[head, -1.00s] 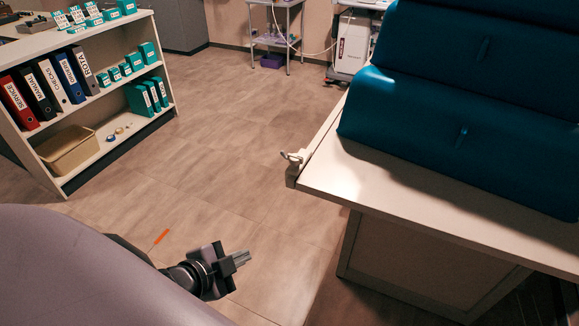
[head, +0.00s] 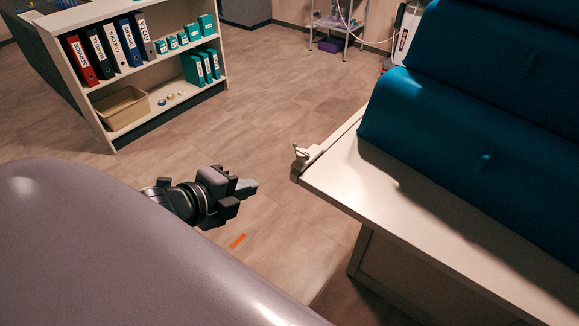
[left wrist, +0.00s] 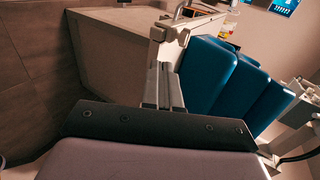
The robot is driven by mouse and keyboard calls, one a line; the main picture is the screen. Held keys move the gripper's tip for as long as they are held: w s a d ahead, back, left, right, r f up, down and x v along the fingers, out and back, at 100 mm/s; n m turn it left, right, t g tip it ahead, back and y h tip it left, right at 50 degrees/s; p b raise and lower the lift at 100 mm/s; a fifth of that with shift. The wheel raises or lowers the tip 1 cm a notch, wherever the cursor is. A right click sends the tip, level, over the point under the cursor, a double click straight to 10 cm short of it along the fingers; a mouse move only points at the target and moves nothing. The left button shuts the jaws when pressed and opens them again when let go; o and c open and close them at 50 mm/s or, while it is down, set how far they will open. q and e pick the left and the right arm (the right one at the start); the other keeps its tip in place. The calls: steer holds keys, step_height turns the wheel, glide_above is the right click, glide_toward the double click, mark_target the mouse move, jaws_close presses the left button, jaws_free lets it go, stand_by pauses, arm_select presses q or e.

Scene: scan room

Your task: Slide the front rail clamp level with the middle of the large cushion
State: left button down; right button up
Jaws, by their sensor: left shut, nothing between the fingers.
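The pale front rail clamp (head: 303,153) sits at the near left corner of the white-topped table, on the rail (head: 338,130) along its left edge. In the left wrist view a pale bracket-like part, likely the clamp (left wrist: 172,32), stands beyond the fingers. Blue wedge cushions (head: 430,120) lie on the table, farther along than the clamp; I cannot tell which is the large one. They also show in the left wrist view (left wrist: 207,72). My left gripper (head: 252,187) is shut and empty, left of the clamp and apart from it. My right gripper is out of view.
A shelf unit (head: 108,140) with binders and a tan basket (head: 122,107) stands at the back left. A metal trolley (head: 338,25) stands at the back. The floor (head: 265,110) between shelf and table is clear.

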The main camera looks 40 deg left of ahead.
arm_select(q)
steer(key=w, duration=0.1)
glide_toward(296, 167)
step_height(296, 167, down, 3)
steer(key=w, duration=0.2)
steer(key=shift+w+d, duration=0.1)
steer(key=shift+w, duration=0.85)
steer(key=shift+w+f+p, duration=0.15)
steer(key=shift+w+p, duration=0.2)
steer(key=shift+w, duration=0.5)
steer(key=shift+w, duration=0.1)
